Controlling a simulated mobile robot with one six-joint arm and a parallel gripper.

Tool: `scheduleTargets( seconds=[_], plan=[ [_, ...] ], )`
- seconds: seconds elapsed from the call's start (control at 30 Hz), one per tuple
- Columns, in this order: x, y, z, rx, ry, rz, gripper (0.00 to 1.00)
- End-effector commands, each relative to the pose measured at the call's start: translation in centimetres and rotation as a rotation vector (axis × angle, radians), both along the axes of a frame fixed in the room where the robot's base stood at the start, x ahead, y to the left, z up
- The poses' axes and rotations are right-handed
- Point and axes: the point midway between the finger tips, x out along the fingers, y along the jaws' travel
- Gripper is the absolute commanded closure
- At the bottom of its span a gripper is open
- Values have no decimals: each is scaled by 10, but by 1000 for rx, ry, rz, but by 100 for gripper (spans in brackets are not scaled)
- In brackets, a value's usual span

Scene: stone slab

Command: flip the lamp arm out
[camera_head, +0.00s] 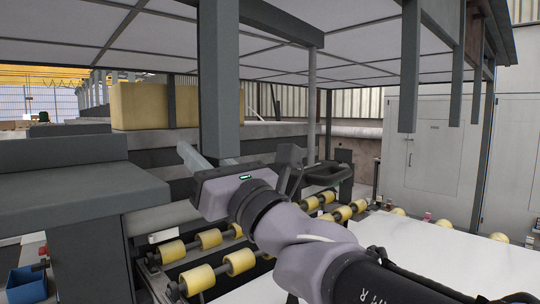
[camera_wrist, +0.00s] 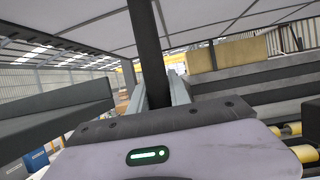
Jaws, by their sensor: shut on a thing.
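A dark grey bar (camera_head: 218,75), which I take for the lamp arm, hangs down from the top edge in the head view. It meets a dark beam near the top. My gripper (camera_head: 200,156) is at the bar's lower end. In the wrist view the bar (camera_wrist: 148,45) runs down between the two pale fingers of my gripper (camera_wrist: 157,88), which is shut on it. The bar's lower tip is hidden by the gripper body, and no lamp head can be made out.
Yellow rollers (camera_head: 209,239) line a conveyor below my arm. A pale slab (camera_head: 440,250) lies at the lower right. A grey block-like housing (camera_head: 75,185) stands close on the left. Dark posts (camera_head: 408,75) hang at the right. A blue bin (camera_head: 28,282) is at the lower left.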

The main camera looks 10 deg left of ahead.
Motion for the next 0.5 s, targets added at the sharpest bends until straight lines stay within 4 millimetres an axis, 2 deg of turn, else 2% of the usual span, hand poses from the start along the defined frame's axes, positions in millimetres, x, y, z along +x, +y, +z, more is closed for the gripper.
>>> scheduleTargets(
  seconds=[0.2,0.5],
  plan=[
    [-18,-24,0,0,-1,18,100],
    [-26,-33,0,0,0,25,100]
  ],
)
